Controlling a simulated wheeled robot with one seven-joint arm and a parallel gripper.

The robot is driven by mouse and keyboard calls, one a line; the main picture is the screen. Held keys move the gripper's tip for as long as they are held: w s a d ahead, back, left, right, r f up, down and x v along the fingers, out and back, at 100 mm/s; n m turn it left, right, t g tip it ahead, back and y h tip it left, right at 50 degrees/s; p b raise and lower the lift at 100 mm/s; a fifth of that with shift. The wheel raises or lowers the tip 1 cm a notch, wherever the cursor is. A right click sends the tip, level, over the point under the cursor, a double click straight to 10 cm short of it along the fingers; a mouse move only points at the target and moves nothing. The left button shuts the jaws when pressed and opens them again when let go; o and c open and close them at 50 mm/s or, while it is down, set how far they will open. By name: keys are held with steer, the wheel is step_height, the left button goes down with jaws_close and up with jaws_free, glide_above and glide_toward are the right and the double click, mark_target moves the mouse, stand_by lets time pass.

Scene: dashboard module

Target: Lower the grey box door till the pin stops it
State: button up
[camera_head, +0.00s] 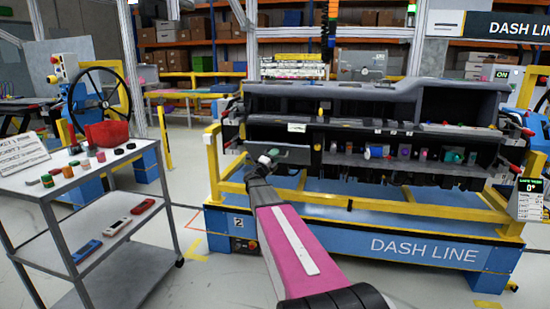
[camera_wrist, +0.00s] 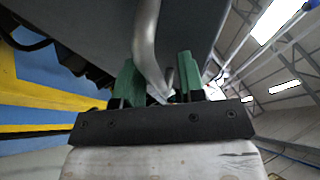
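The grey box door (camera_head: 292,154) is a flat panel at the lower left of the dark dashboard module (camera_head: 350,105). Its exact angle is hard to judge. In the wrist view a large grey surface, apparently the door (camera_wrist: 85,25), fills the top. A bent metal handle bar (camera_wrist: 147,40) runs down from it between the green fingers of my gripper (camera_wrist: 160,75). The fingers stand apart, with the bar nearer the left one and a gap beside the right one. In the head view my gripper (camera_head: 266,162) is at the door's left part. The pin cannot be made out.
The module sits on a yellow frame (camera_head: 345,205) over a blue base (camera_head: 330,238). A grey trolley (camera_head: 100,185) with small caps and tools stands at the left. Small coloured items line the module's open shelf (camera_head: 405,152). Floor between trolley and base is clear.

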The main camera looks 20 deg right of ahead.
jaws_close()
steer(key=shift+s+a+f, duration=0.2)
steer(key=shift+s+f, duration=0.15)
steer(key=shift+f, duration=0.3)
jaws_free()
steer(key=v, duration=1.1)
